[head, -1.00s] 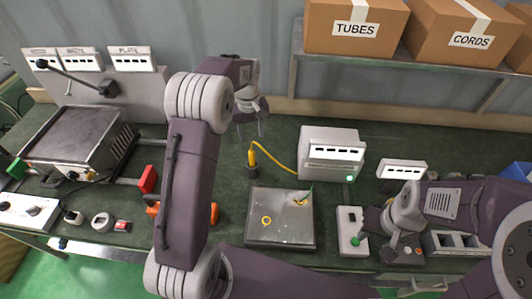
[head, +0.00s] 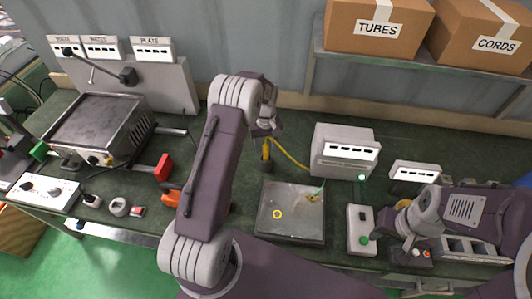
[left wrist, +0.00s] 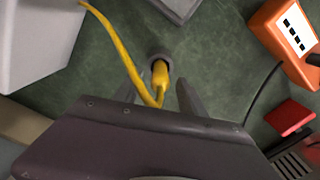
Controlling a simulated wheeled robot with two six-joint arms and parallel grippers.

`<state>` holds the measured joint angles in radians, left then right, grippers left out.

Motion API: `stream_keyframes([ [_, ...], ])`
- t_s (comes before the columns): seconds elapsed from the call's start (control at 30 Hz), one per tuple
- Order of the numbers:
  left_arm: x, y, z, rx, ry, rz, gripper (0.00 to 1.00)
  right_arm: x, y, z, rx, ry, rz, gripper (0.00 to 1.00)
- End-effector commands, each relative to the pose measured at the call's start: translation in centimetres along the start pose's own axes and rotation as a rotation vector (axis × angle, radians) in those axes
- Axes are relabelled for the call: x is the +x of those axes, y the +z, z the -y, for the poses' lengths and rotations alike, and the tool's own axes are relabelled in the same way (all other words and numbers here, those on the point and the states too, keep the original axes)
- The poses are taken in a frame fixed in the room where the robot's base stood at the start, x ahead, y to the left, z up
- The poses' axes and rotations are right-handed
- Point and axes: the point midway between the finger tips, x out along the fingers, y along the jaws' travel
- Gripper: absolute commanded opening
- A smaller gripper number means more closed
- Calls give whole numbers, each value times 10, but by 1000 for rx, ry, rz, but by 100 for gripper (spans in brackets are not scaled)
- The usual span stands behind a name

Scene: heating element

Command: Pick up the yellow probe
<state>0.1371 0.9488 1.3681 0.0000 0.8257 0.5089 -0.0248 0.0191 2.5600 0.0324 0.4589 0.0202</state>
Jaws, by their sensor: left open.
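The yellow probe (head: 266,150) stands upright in a small dark round holder (head: 266,168) behind the metal plate, with a yellow cable running from its top. In the left wrist view the probe (left wrist: 160,76) lies between the two fingers of my left gripper (left wrist: 163,88), which are open with a gap on each side. In the head view my left gripper (head: 265,141) is right over the probe and partly hides its top. My right gripper (head: 404,238) is low beside the switch box at the right; its fingers are too hidden to tell their state.
A grey meter box (head: 345,152) stands right of the probe and a flat metal plate (head: 291,228) lies in front. An orange device (left wrist: 286,30) is near the probe. A switch box (head: 361,230) and a hot plate (head: 98,125) stand further off.

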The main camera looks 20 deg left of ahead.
Motion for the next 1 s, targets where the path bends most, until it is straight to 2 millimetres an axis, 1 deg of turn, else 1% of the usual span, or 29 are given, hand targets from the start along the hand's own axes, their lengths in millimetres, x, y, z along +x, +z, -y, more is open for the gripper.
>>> stream_keyframes([
  [0.03,6,0,0,0,-2,3,48,-9,-1,0,0,0,0,36],
  [0.1,18,0,0,0,-1,2,48,-9,-1,0,0,0,0,36],
  [0.2,27,0,0,0,0,0,48,-10,-1,0,0,0,0,36],
  [0.4,28,-1,-1,0,1,-1,48,-9,-1,0,0,0,0,36],
  [0.47,28,-1,-1,0,1,-1,32,-9,-1,0,0,0,0,36],
  [0.5,28,-1,-1,0,1,-1,20,-9,-1,0,0,0,0,36],
  [0.57,28,-1,-1,0,1,-1,4,-9,-1,0,0,0,0,36],
  [0.6,28,-1,-1,0,1,-1,0,-9,-1,0,0,0,0,36],
  [0.87,27,-1,-1,0,1,-2,0,-8,-1,0,0,0,0,36],
  [0.97,15,-2,-1,0,3,-5,0,-4,0,0,0,0,0,36],
  [1.0,6,-2,-1,0,3,-6,0,-2,0,0,0,0,0,36],
])
